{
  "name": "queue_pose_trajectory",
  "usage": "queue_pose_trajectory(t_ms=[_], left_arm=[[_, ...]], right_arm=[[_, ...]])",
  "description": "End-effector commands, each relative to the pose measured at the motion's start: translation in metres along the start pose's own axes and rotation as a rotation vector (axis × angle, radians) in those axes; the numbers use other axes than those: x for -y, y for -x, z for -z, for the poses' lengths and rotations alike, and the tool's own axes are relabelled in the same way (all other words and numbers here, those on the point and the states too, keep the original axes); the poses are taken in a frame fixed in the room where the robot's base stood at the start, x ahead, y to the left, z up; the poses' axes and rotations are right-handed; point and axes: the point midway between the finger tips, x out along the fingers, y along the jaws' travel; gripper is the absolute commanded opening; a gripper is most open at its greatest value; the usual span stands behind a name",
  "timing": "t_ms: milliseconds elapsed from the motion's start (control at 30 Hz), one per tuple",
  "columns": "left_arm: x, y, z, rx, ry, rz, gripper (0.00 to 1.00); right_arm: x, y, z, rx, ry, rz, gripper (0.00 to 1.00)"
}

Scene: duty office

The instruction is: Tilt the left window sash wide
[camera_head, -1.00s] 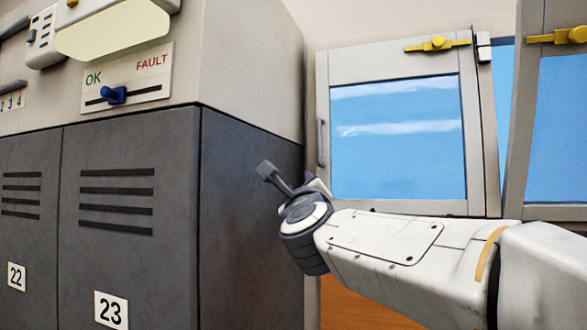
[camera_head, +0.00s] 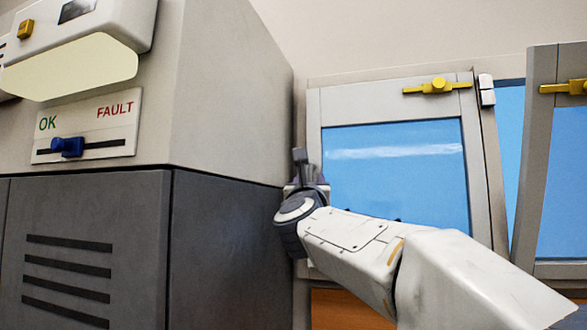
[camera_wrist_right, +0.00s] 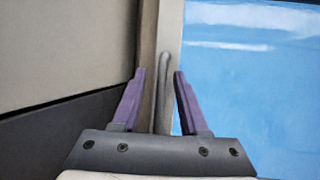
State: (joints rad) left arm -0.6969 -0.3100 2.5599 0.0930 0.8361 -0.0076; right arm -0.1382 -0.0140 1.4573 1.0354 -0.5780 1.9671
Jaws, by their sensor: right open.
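The left window sash (camera_head: 345,107) has a pale grey frame around a blue pane and a yellow latch (camera_head: 438,86) on its top rail. Its upright bar handle (camera_wrist_right: 163,85) is on the left stile, seen in the right wrist view. In the head view the handle is hidden behind my right gripper (camera_head: 306,172). In the right wrist view the purple fingers of this gripper (camera_wrist_right: 159,76) are open, one on each side of the handle. I cannot tell whether they touch it. My left gripper is not in view.
A grey cabinet (camera_head: 85,225) stands close to the left of my right gripper. Above it is an OK/FAULT panel (camera_head: 85,125) with a blue slider (camera_head: 67,147). Another sash (camera_head: 528,150) with a yellow latch (camera_head: 565,87) stands at the right.

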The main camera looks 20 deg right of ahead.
Motion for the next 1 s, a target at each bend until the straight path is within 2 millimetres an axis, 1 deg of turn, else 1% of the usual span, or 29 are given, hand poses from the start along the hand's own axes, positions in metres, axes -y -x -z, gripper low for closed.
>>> queue_pose_trajectory(t_ms=[33, 100, 367, 467, 500, 1000], left_arm=[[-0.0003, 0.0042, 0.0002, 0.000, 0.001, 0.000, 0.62], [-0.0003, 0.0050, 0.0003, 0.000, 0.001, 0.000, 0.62], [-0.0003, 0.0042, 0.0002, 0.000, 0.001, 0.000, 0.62], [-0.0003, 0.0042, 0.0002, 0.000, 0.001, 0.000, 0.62], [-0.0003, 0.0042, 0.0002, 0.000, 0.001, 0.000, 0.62], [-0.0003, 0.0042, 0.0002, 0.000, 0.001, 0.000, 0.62]], right_arm=[[0.0007, -0.0046, -0.0017, 0.000, 0.001, 0.002, 0.43], [0.0012, -0.0071, -0.0005, 0.000, 0.000, 0.002, 0.43], [0.0026, -0.0076, 0.0007, 0.000, 0.001, 0.003, 0.43], [0.0024, -0.0075, 0.0006, 0.000, 0.001, 0.002, 0.09], [0.0024, -0.0075, 0.0006, 0.000, 0.001, 0.002, 0.00], [0.0022, -0.0073, 0.0006, 0.000, 0.001, 0.002, 0.00]])
